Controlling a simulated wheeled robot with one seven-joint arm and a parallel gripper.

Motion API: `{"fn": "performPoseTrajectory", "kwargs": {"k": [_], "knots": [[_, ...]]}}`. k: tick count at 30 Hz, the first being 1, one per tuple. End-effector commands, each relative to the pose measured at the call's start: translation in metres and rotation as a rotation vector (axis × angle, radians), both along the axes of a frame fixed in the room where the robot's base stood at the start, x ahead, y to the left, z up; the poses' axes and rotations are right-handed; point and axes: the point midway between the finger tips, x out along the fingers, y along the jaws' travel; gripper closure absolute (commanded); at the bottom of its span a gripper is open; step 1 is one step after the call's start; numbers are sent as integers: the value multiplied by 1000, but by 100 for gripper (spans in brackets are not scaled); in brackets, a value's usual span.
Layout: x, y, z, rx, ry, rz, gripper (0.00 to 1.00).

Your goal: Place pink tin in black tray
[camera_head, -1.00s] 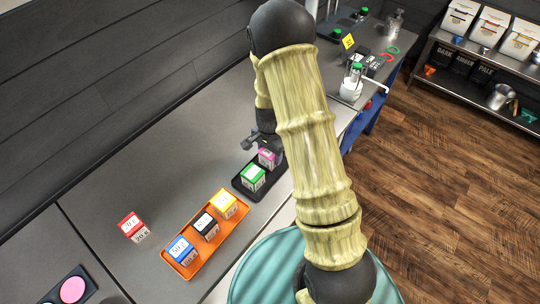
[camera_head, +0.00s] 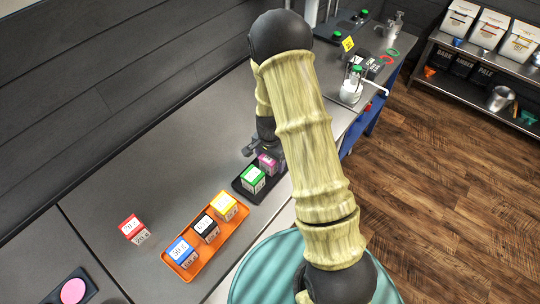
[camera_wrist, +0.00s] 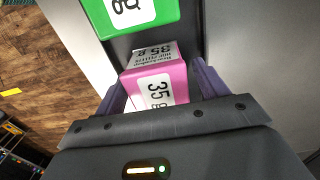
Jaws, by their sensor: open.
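The pink tin (camera_head: 267,163) sits in the black tray (camera_head: 250,196), behind the green tin (camera_head: 253,178). In the wrist view, the pink tin (camera_wrist: 155,88) stands between the two fingers of my gripper (camera_wrist: 163,88), with the green tin (camera_wrist: 130,12) ahead of it. My gripper is open, one finger on each side of the pink tin. The black tray (camera_wrist: 190,40) shows under and beside the tins. In the head view, my arm covers the right side of the tray.
An orange tray (camera_head: 178,268) holds blue, black and yellow tins nearby. A red tin (camera_head: 134,229) stands alone on the grey counter to the left. A dark holder with a pink disc (camera_head: 73,290) is at lower left. The counter left of the black tray is clear.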

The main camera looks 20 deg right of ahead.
Motion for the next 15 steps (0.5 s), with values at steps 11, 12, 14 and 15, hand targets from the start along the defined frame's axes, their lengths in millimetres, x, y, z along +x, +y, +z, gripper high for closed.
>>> {"fn": "performPoseTrajectory", "kwargs": {"k": [11, 12, 14, 15], "knots": [[1, 0, 35, 0, -5, 1, 28], [1, 0, 41, -1, -6, 1, 28], [1, 1, 50, 0, -5, 2, 28], [1, 1, 57, 0, -5, 2, 28]]}}
